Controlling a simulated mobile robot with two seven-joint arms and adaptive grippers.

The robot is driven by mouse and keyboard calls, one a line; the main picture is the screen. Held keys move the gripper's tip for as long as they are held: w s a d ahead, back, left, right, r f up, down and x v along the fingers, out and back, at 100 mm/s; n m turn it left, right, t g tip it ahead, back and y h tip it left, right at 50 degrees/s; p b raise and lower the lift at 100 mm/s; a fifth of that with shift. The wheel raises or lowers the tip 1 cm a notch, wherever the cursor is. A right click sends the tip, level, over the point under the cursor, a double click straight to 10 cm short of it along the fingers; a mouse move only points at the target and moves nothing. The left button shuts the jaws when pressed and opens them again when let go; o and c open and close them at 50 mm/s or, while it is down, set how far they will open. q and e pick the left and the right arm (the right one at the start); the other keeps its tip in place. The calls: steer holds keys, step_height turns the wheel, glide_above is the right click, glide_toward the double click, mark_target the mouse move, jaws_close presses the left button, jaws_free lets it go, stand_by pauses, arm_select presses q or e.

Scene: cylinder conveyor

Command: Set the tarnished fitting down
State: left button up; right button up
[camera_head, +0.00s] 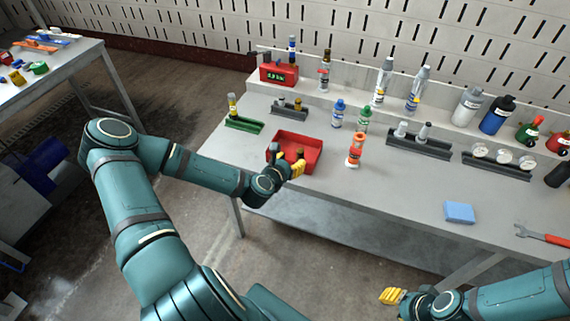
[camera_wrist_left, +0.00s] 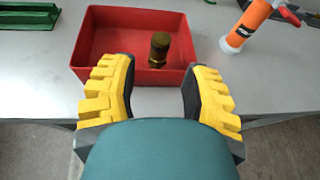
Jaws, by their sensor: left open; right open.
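The tarnished fitting (camera_wrist_left: 159,48), a dark brass-brown cylinder with a wider top, stands upright in the red tray (camera_wrist_left: 98,44), towards its near right side. In the head view the fitting (camera_head: 300,153) shows small inside the red tray (camera_head: 314,149). My left gripper (camera_head: 290,165) is at the tray's near edge. In the left wrist view its yellow fingers (camera_wrist_left: 152,92) are spread wide, with the fitting beyond them and apart from both. My right gripper (camera_head: 392,296) is open and empty in front of the bench, at the bottom right.
An orange spray bottle (camera_head: 356,150) stands just right of the tray. A green holder (camera_head: 244,125) is to the left. Black racks (camera_head: 418,147) and several bottles stand behind and right.

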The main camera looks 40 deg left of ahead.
arm_select(q)
steer(key=s+d+f+m+g+h, duration=0.2)
steer(key=s+d+m+g+h, duration=0.15)
steer(key=d+m, duration=0.5)
steer(key=s+d+f+m+g+h, duration=0.2)
steer(key=s+d+f+m+h, duration=0.15)
steer(key=d+m, duration=0.55)
steer(key=s+d+f+m+g+y, duration=0.1)
steer(key=s+d+m+g, duration=0.5)
steer(key=s+m, duration=0.5)
steer(key=shift+d+f+m+y, duration=0.15)
steer(key=shift+f+m+y, duration=0.15)
steer(key=shift+m, duration=3.35)
